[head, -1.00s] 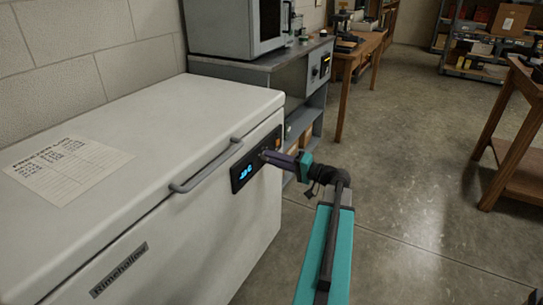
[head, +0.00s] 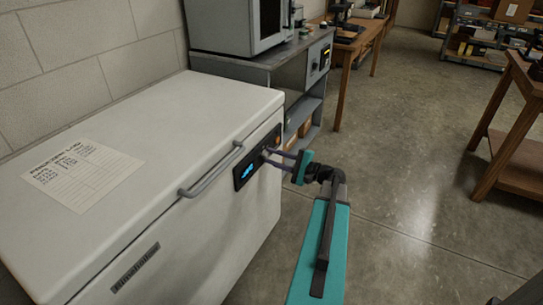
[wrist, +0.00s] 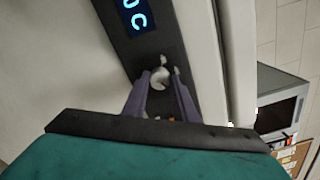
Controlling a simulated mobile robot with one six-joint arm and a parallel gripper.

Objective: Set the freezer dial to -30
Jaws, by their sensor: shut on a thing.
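The white chest freezer (head: 200,230) has a dark control panel (head: 243,176) on its front, with a lit blue display (head: 247,172). In the wrist view the display (wrist: 138,17) is cut off at the top edge; a digit that looks like 0 and a C show, the rest is out of frame. The pale round dial (wrist: 160,76) sits below it on the panel. My gripper (head: 267,156) is at the panel, its two purple fingers shut on the dial from both sides. The wrist view shows the same fingers (wrist: 166,88) around it.
A grey handle bar (head: 212,172) sticks out left of the panel. A paper log sheet (head: 83,174) lies on the lid. A grey bench (head: 262,62) with an oven-like box stands behind. The floor to the right is open as far as a wooden table (head: 515,165).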

